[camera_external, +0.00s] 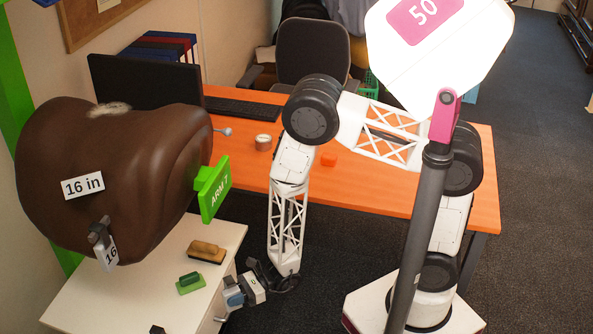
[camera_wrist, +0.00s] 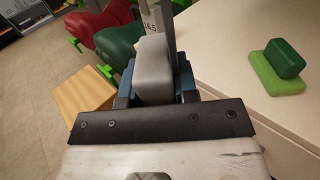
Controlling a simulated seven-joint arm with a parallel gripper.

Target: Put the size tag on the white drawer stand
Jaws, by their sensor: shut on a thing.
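The white drawer stand (camera_external: 125,300) is at the lower left, below the brown saddle (camera_external: 125,165). Its pale top also shows at right in the wrist view (camera_wrist: 235,85). My gripper (camera_external: 231,304) is low beside the stand's right edge. In the wrist view my gripper (camera_wrist: 155,38) shows a grey block between blue parts, and it is shut. A pale size tag marked 16.5 (camera_wrist: 151,20) shows just past the grey block, partly hidden; it appears to be held at the fingertips.
A brown brush (camera_external: 206,252) and a green block-shaped item (camera_external: 190,283) lie on the stand top. A green ARM 7 sign (camera_external: 214,190) juts from the saddle above. The orange desk (camera_external: 465,180) stands behind. Red (camera_wrist: 92,28) and green saddles (camera_wrist: 120,45) show beyond my gripper.

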